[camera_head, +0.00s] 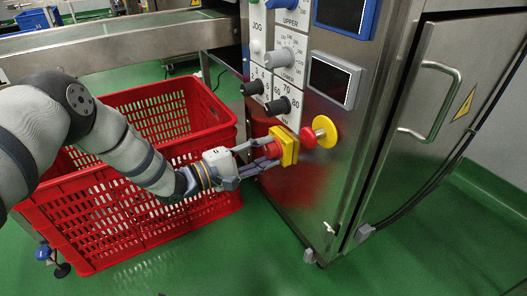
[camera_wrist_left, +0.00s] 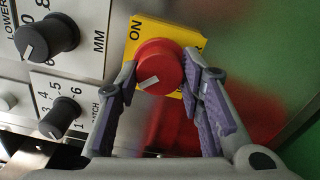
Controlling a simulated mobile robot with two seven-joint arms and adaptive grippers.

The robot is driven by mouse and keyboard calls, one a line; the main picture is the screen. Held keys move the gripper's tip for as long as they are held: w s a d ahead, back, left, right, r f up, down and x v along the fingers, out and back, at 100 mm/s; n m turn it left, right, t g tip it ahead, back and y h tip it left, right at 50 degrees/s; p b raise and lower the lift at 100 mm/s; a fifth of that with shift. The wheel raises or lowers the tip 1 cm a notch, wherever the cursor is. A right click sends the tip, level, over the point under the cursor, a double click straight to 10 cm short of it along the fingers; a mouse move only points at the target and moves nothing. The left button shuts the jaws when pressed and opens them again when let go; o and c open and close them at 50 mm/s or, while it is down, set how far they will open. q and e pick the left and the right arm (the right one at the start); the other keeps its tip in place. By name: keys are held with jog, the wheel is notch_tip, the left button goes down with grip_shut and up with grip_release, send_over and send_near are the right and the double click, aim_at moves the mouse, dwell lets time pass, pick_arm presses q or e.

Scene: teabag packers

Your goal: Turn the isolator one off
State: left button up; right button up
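Isolator one appears to be the red rotary knob (camera_head: 272,148) on a yellow plate (camera_head: 290,146) on the machine's steel front. In the wrist view the red knob (camera_wrist_left: 160,68) fills the space between my fingers, with a white mark on its lower left. The yellow plate (camera_wrist_left: 143,30) bears the word ON at its upper left. My left gripper (camera_head: 264,152) has one finger on each side of the knob, and both fingertips appear to touch it. It also shows in the wrist view (camera_wrist_left: 161,72). My right gripper is not in view.
A red emergency button on a yellow disc (camera_head: 324,131) sits just right of the isolator. Black dials (camera_head: 278,106) and a grey dial (camera_head: 279,58) are above. A red crate (camera_head: 120,205) stands under my left arm. A steel cabinet door (camera_head: 450,90) is at the right.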

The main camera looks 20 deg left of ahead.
pick_arm(q)
jog(key=o, duration=0.3)
jog(key=shift+o, duration=0.2)
jog(key=v, duration=1.2)
